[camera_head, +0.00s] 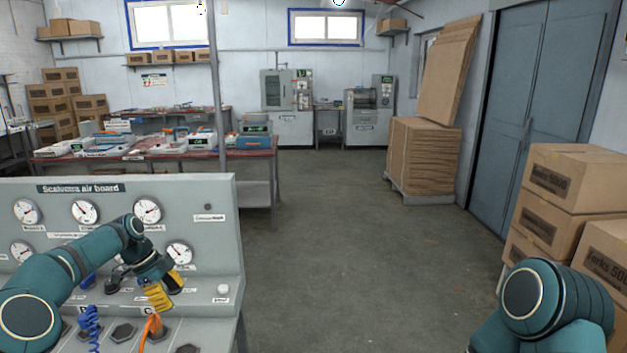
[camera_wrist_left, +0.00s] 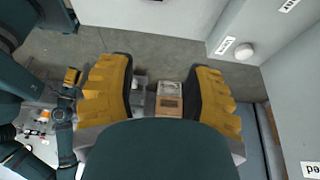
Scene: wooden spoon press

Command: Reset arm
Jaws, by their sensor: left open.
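My left gripper (camera_head: 166,288) is open in front of the grey air board (camera_head: 220,190), its yellow fingers above the sloped lower panel. In the left wrist view, its two yellow fingers (camera_wrist_left: 158,100) stand wide apart with nothing held between them. My right arm (camera_head: 560,305) enters at the lower right of the head view, and its gripper is outside that view. A small yellow part (camera_wrist_left: 72,76) at the left of the wrist view looks like my right gripper; its jaw state is unclear.
The board carries gauges (camera_head: 148,210), a white button (camera_head: 223,289), a blue coiled hose (camera_head: 90,322) and an orange hose (camera_head: 153,325). Cardboard boxes (camera_head: 570,178) are stacked at the right. Workbenches (camera_head: 250,153) stand behind. The middle floor (camera_head: 350,250) is clear.

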